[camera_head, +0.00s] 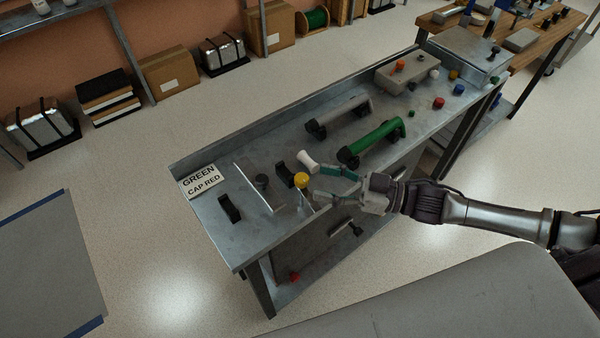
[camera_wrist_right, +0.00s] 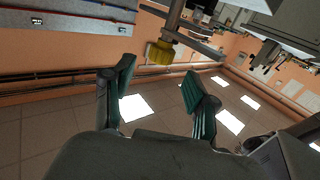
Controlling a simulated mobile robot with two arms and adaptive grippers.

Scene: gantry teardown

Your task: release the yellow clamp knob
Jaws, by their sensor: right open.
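The yellow clamp knob (camera_head: 302,181) stands at the near edge of the metal bench, beside a black block (camera_head: 286,175). In the right wrist view the yellow knob (camera_wrist_right: 160,54) shows beyond and roughly between my fingertips, on a grey post. My right gripper (camera_head: 317,184) is open and empty, just right of the knob, its teal-lined fingers pointing at it. The same gripper (camera_wrist_right: 158,72) shows spread in the wrist view. I see a gap there and no clear contact. My left gripper is not in view.
A white cylinder (camera_head: 308,161) lies close behind my upper finger. A green tube (camera_head: 372,143) and a grey tube (camera_head: 339,117) lie in holders further along the bench (camera_head: 225,240).

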